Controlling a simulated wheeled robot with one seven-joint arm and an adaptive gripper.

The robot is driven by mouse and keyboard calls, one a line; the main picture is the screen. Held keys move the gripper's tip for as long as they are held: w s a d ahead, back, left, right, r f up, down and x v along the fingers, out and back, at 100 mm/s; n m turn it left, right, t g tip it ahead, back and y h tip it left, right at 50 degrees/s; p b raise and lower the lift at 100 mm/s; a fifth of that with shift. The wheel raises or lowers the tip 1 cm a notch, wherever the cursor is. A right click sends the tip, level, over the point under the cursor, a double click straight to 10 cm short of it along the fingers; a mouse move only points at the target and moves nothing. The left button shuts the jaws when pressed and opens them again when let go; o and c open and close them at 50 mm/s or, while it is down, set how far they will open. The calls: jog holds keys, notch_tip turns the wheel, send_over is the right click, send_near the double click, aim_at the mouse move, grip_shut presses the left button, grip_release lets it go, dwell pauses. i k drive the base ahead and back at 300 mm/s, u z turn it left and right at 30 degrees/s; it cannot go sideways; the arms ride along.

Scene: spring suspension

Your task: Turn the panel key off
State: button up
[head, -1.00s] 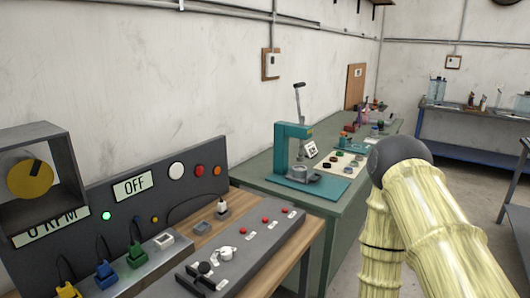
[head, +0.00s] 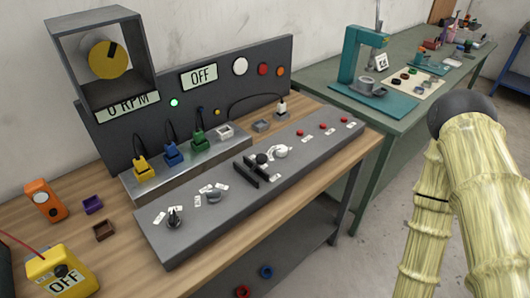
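The grey control panel (head: 190,230) lies along the front of the wooden bench. It carries a black knob (head: 173,219) at the left, a grey knob (head: 213,197), a dark lever-like control (head: 260,160) and a white rounded control (head: 281,152). Several red buttons (head: 301,133) follow to the right. The small labels are unreadable, and I cannot tell which control is the panel key or how it is set. An upright back panel (head: 230,80) has a display reading OFF (head: 203,76) and a lit green lamp (head: 174,103). My arm shows at the right, away from the panel; my gripper is out of view.
A framed dial (head: 108,57) reads 0 RPM. Yellow, blue and green plugs (head: 171,153) stand on a metal strip. A yellow box marked OFF (head: 62,274) and an orange device (head: 44,202) are at left. A green bench (head: 400,120) with a teal press (head: 362,60) stands behind.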

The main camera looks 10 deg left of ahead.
aim_at(174, 221)
jog(key=u, duration=1.3)
jog(key=k, duration=0.15)
jog(key=z, duration=0.05)
